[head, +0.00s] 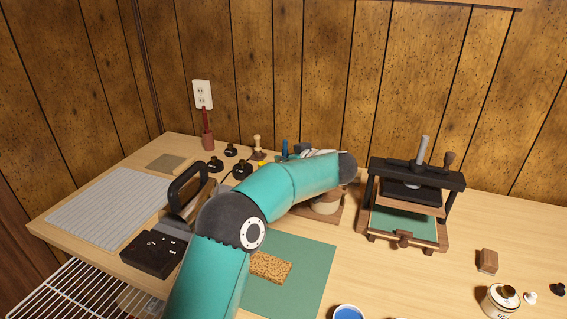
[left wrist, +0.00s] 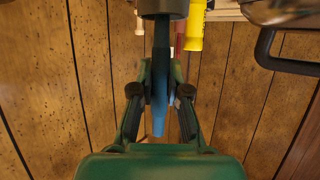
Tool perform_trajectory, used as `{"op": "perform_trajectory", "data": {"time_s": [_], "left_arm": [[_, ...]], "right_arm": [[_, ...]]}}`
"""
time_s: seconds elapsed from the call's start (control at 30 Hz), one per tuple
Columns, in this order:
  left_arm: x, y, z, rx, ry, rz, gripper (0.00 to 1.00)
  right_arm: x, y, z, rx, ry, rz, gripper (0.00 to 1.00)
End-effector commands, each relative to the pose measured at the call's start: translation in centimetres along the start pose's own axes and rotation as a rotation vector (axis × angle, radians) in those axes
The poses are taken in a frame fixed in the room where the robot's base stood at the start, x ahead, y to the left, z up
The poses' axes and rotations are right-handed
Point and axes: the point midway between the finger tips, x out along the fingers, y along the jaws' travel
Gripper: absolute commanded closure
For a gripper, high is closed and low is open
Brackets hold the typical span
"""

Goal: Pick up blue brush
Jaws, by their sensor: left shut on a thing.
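The blue brush (left wrist: 160,80) has a long slim blue handle that widens toward its free end. In the left wrist view its other end meets a dark round piece (left wrist: 163,9) at the top edge. My left gripper (left wrist: 160,97) is shut on the blue handle, with one finger on each side. In the head view the blue handle (head: 284,149) stands upright behind my teal left arm. The arm hides the lower part of the brush there, so I cannot tell whether it touches the table. My right gripper is not in view.
A red-handled tool (head: 207,131) stands by the wall outlet. Dark knobs (head: 242,169) and a wooden-handled tool (head: 257,146) are near the brush. A black press (head: 415,180) stands to the right. A green mat (head: 305,262) with a cork block lies in front.

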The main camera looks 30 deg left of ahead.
Motion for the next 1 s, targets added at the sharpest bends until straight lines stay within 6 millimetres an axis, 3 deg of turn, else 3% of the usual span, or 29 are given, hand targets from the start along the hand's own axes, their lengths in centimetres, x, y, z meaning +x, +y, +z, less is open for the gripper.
{"op": "perform_trajectory", "data": {"time_s": [0.27,0.7,1.0], "left_arm": [[-1.7,0.0,-4.2,-0.006,0.001,0.001,1.00],[-5.8,-0.1,-14.0,-0.005,0.001,0.000,1.00],[-7.2,-0.1,-17.3,-0.002,-0.001,-0.001,1.00]], "right_arm": [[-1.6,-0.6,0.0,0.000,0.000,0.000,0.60],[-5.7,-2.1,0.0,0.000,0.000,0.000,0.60],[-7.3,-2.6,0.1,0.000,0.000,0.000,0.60]]}}
